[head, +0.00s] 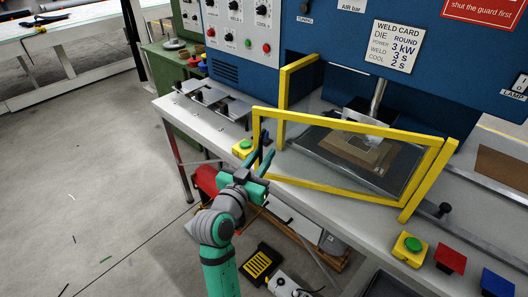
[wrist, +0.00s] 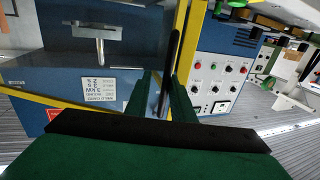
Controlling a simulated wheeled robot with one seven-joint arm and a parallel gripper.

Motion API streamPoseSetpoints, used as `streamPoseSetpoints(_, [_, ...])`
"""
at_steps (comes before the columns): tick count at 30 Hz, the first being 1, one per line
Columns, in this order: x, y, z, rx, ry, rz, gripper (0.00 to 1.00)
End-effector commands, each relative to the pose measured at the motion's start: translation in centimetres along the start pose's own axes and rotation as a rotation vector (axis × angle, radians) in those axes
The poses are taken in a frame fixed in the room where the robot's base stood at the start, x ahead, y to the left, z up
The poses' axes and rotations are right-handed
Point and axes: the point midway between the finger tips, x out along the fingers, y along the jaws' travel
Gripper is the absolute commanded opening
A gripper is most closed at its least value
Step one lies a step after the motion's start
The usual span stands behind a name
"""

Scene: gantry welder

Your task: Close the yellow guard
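The yellow guard (head: 345,123) is a clear panel in a yellow frame, standing ajar in front of the blue machine. Its left edge is swung out from the left yellow post (head: 282,100); its right end is by the right yellow post (head: 428,180). My gripper (head: 263,158) is at the guard's left edge, above the table front. In the wrist view, a black upright bar (wrist: 173,62), seemingly the guard's handle, stands between the two green fingers (wrist: 160,100). The fingers are apart, with a gap visible on the bar's left. Contact with the right finger is unclear.
A die plate (head: 360,150) lies behind the guard panel. Green buttons on yellow boxes sit on the white table left (head: 243,147) and right (head: 409,247). A red box (head: 451,259) is at the right. A yellow-and-black pedal (head: 262,263) is on the floor below.

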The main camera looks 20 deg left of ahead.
Motion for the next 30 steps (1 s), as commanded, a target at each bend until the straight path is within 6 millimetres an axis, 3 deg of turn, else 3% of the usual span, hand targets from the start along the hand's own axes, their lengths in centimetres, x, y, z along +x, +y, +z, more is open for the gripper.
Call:
streamPoseSetpoints(16, [-3.0,0.6,0.0,0.000,-0.001,0.003,0.17])
streamPoseSetpoints(30, [-3.3,0.5,0.0,0.000,0.000,0.001,0.17])
